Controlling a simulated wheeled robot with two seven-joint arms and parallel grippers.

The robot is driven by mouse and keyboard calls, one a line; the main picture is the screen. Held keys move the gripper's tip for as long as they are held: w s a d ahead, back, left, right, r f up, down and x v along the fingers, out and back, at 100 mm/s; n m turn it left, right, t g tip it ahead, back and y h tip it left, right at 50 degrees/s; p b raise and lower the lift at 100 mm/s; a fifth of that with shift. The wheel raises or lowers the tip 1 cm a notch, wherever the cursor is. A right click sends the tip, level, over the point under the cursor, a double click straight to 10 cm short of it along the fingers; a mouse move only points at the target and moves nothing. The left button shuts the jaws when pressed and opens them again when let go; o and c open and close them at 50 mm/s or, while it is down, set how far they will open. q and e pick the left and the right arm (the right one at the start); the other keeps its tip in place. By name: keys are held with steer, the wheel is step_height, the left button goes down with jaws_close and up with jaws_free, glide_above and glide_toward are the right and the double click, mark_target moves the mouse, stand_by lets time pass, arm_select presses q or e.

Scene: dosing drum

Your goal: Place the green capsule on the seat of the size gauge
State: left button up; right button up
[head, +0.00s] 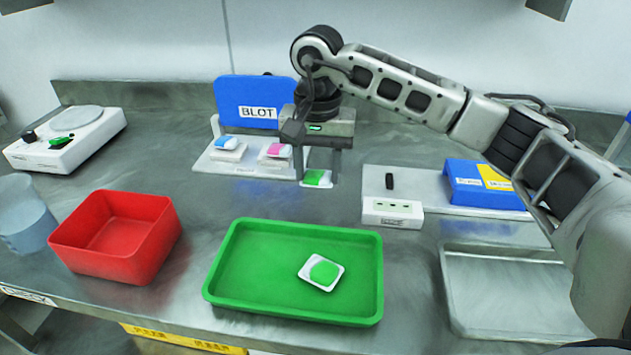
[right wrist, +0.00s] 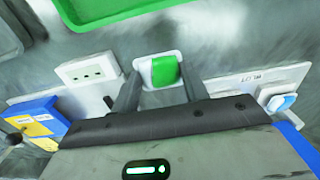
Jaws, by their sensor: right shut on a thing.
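A green capsule with a white base (head: 317,179) is between the fingers of my right gripper (head: 319,165), which is shut on it. The right wrist view also shows this capsule (right wrist: 164,71) between the two fingers (right wrist: 158,80). Another green and white capsule (head: 322,272) lies in the green tray (head: 228,288). I cannot tell for sure which fixture is the size gauge. My left gripper is not in view.
A red bin (head: 115,238), a white dial device (head: 65,140), a clear beaker (head: 25,215), a blue-yellow block (head: 484,185) and a metal tray (head: 510,290) surround clear metal bench.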

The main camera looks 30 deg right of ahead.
glide_above(315, 200)
step_height(315, 200, down, 4)
steer(key=shift+f, duration=0.1)
steer(key=shift+f+p, duration=0.45)
steer(key=shift+f, duration=0.9)
steer(key=shift+f, duration=0.1)
steer(key=o, duration=1)
steer(key=shift+c, duration=0.2)
